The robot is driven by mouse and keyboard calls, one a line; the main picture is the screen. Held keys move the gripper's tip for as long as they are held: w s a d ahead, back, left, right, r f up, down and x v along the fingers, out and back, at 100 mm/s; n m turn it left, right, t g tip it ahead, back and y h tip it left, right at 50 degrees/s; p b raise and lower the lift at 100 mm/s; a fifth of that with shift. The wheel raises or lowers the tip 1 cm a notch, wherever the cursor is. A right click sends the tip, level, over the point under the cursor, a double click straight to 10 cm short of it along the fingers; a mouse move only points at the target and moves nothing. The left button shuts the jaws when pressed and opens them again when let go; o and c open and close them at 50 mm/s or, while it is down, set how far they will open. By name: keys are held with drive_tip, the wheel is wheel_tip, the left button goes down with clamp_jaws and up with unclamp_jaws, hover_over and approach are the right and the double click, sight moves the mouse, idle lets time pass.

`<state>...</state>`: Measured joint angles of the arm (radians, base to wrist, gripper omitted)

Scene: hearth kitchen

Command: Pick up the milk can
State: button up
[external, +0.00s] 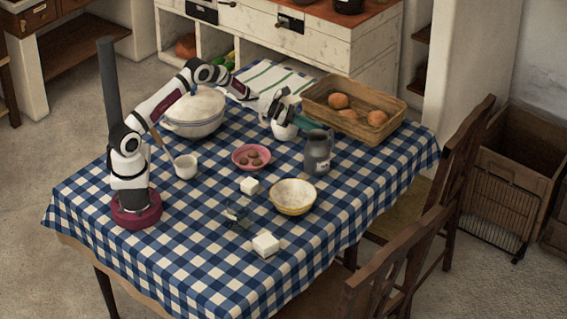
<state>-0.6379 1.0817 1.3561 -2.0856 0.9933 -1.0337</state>
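A dark grey can with a handle and a small pale label (318,152) stands upright on the table, right of centre; it looks like the milk can. My arm reaches from its base at the table's left over the white pot toward the middle back. My gripper (284,122) appears to be behind and left of the can, apart from it. Its fingers are too small and cluttered to tell whether they are open or shut.
The front left is clear.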

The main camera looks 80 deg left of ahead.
sight(324, 135)
drive_tip(key=x, duration=0.4)
drive_tip(key=shift+w+d+f, duration=0.15)
drive_tip(key=shift+w+f, duration=0.05)
drive_tip(key=shift+f, duration=0.25)
clamp_jaws()
drive_tip(key=shift+r, duration=0.1)
idle(0.7)
